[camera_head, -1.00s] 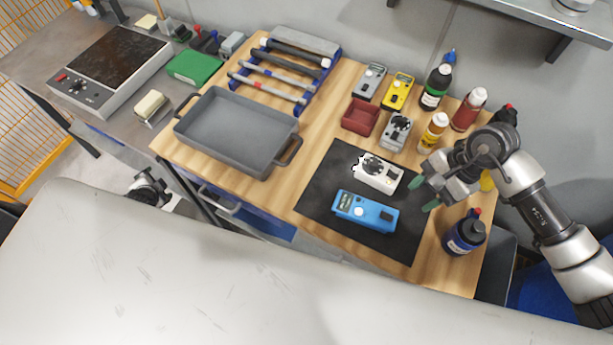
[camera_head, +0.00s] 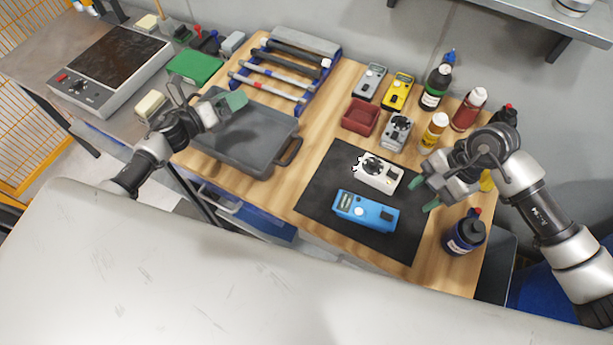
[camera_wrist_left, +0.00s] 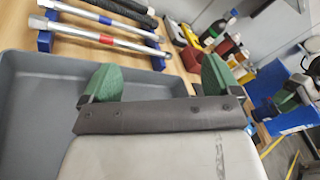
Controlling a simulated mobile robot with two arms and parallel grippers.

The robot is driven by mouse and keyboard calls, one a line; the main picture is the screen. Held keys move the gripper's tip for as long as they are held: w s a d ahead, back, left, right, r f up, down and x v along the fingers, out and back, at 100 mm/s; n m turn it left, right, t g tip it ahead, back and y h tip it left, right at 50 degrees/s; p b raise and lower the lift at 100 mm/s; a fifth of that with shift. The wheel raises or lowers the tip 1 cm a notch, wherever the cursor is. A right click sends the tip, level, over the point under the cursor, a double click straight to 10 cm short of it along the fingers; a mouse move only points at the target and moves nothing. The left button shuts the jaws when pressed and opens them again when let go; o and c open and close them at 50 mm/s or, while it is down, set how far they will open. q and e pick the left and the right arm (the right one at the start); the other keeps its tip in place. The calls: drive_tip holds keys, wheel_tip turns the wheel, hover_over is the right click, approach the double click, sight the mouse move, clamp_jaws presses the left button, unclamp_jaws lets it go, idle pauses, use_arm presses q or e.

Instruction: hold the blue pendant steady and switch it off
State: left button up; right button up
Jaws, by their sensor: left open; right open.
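The blue pendant (camera_head: 365,212) lies on the black mat (camera_head: 321,194) in the head view, with a pale round button on its top face. A white device with a dark dial (camera_head: 379,173) lies just behind it on the mat. My right gripper (camera_head: 427,194) is open and empty, to the right of both devices, with its green fingertips apart. My left gripper (camera_head: 231,106) is open over the grey tray, well to the left of the blue pendant. In the left wrist view its two green fingers (camera_wrist_left: 160,82) stand wide apart with nothing between them.
The grey tray (camera_head: 284,151) and a tool rack (camera_head: 330,79) take up the left of the wooden bench. A red bin (camera_head: 361,117), grey and yellow devices (camera_head: 397,92) and several bottles stand behind the mat. A dark blue bottle (camera_head: 464,234) stands right of it.

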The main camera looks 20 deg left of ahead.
use_arm(q)
drive_tip(key=s+d+f+m+g+h, duration=0.1)
drive_tip(key=s+d+m+g+h, duration=0.2)
drive_tip(key=d+m, duration=0.35)
drive_tip(key=s+d+f+m+g+h, duration=0.1)
drive_tip(key=s+d+m+g+h, duration=0.15)
drive_tip(key=d+m+g, duration=0.4)
drive_tip(key=m+g, duration=0.7)
drive_tip(key=m, duration=0.1)
approach(344, 201)
drive_tip(key=shift+s+d+r+t+y, duration=0.1)
drive_tip(key=shift+r+t+y, duration=0.15)
drive_tip(key=shift+r+y, duration=0.15)
drive_tip(key=shift+s+d+f, duration=0.1)
drive_tip(key=shift+s+d, duration=0.05)
drive_tip(key=shift+d, duration=0.15)
drive_tip(key=x, duration=1)
